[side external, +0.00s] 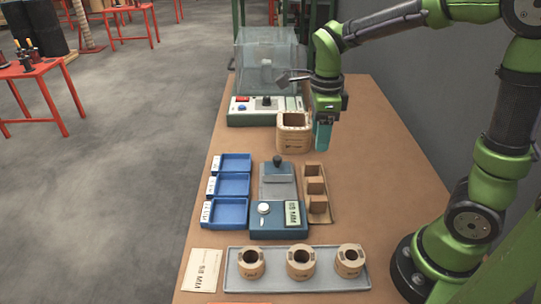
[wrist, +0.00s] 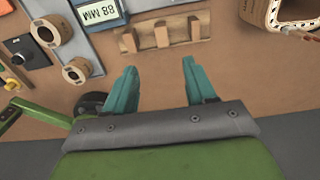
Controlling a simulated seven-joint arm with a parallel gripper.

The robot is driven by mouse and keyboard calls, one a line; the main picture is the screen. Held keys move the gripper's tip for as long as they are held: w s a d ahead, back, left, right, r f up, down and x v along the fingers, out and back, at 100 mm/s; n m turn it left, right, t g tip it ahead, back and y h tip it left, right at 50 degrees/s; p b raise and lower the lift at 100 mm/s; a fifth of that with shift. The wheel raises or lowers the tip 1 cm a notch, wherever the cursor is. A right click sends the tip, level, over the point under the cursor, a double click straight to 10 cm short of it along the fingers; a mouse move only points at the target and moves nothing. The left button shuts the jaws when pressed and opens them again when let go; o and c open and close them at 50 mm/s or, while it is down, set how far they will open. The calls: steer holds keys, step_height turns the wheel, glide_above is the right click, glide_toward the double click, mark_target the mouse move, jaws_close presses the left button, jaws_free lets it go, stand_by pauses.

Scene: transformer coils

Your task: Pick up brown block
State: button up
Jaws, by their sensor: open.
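Three small brown blocks (side external: 315,186) stand in a row on a brown strip (side external: 326,214) right of the blue instrument. In the wrist view the middle block (wrist: 161,36) shows just beyond the fingertips, with one block (wrist: 128,42) to its left and one (wrist: 194,29) to its right. My gripper (side external: 322,140) hangs above the table, behind the strip in the side view. In the wrist view my gripper (wrist: 159,65) has its two teal fingers spread, with nothing between them. It is apart from the blocks.
A hollow brown coil former (side external: 293,134) stands close left of my gripper. Behind it is a clear-covered machine (side external: 265,112). Blue trays (side external: 228,186) and the blue instrument (side external: 278,221) lie left of the strip. A grey tray (side external: 320,277) holds three round coils in front.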

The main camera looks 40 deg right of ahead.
mark_target(314, 179)
step_height(314, 179, down, 11)
steer(key=shift+r, duration=0.2)
steer(key=shift+w+d+f, duration=0.1)
steer(key=shift+f, duration=2.65)
jaws_close()
